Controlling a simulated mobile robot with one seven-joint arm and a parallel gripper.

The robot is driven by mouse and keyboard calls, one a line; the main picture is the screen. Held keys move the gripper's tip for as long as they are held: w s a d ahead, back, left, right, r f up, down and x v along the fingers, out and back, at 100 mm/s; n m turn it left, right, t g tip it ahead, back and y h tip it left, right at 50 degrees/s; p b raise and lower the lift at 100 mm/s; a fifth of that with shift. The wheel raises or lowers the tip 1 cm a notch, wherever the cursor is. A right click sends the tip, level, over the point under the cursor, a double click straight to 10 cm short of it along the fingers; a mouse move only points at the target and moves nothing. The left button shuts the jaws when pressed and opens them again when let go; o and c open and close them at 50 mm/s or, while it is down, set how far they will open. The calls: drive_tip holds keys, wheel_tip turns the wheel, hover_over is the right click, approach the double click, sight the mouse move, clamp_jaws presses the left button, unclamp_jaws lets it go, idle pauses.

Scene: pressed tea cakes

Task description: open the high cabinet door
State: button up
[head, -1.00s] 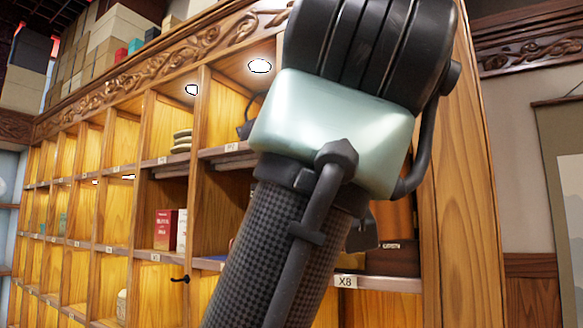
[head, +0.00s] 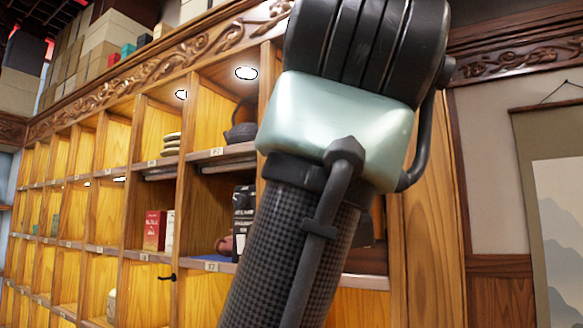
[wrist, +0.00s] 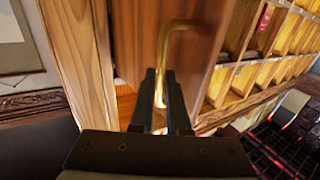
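In the wrist view a reddish-brown cabinet door (wrist: 140,35) carries a curved brass handle (wrist: 180,24). My gripper (wrist: 161,75) has its two dark fingers close together, with the brass bar between them, so it looks shut on the handle. A pale wooden interior shows past the door's lower edge, beside the wooden side post (wrist: 75,50); how far the door stands open is hard to tell. In the head view my own arm covers the door and the gripper.
The cabinet's open compartments (head: 158,130) run off to the left in the head view, with a teapot (head: 240,133), a red box (head: 154,230) and a black box (head: 243,208). A hanging scroll (head: 555,200) is on the wall at right.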

drive_tip(key=shift+o, duration=0.7)
drive_tip(key=shift+d, duration=0.2)
drive_tip(key=s+a+b, duration=0.1)
drive_tip(key=s+b, duration=0.5)
drive_tip(key=s, duration=0.7)
drive_tip(key=shift+a, duration=0.15)
drive_tip(key=shift+w, duration=0.1)
drive_tip(key=w+a+f+t+h, duration=0.1)
drive_tip(key=w+f+t+h, duration=0.1)
drive_tip(key=w+f+t, duration=0.35)
drive_tip(key=s+a+f+n+t+y, duration=0.1)
drive_tip(key=s+a+f+t+y, duration=0.2)
drive_tip(key=s+f, duration=0.4)
wheel_tip(320, 180, down, 4)
drive_tip(key=shift+s+a+r+t+y, duration=0.1)
drive_tip(key=shift+s+a+t+y, duration=0.2)
drive_tip(key=shift+a+t+y, duration=0.25)
